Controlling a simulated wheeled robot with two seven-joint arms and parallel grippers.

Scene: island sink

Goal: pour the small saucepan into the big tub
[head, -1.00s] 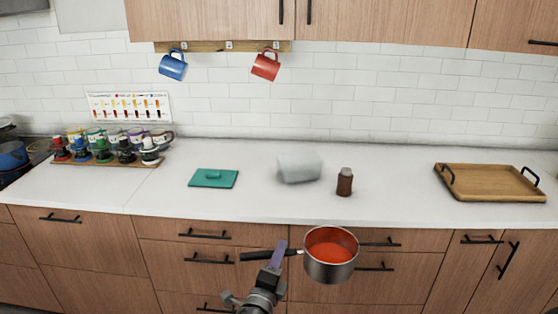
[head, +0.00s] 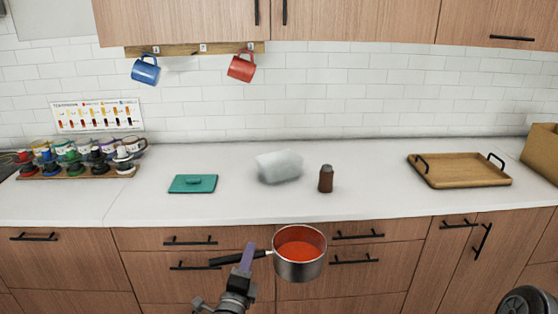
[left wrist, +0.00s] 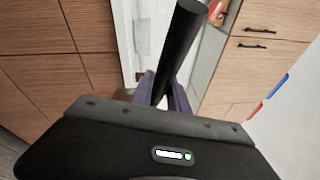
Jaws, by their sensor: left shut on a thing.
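The small saucepan (head: 299,263) is a steel pot with red-orange contents and a black handle (head: 228,259). My left gripper (head: 248,257) is shut on the handle and holds the pan about level in front of the counter. In the left wrist view the black handle (left wrist: 180,50) stands between the purple fingers; the pan itself is mostly hidden there. A whitish translucent tub (head: 279,166) sits on the counter, beyond the pan and apart from it. A teal flat lid (head: 193,183) lies to its left. My right gripper is not clearly in view.
A dark brown bottle (head: 326,179) stands just right of the tub. A wooden tray (head: 460,172) is farther right, with a cardboard box (head: 543,152) at the edge. A cup rack (head: 80,171) stands at left. The front counter strip is clear.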

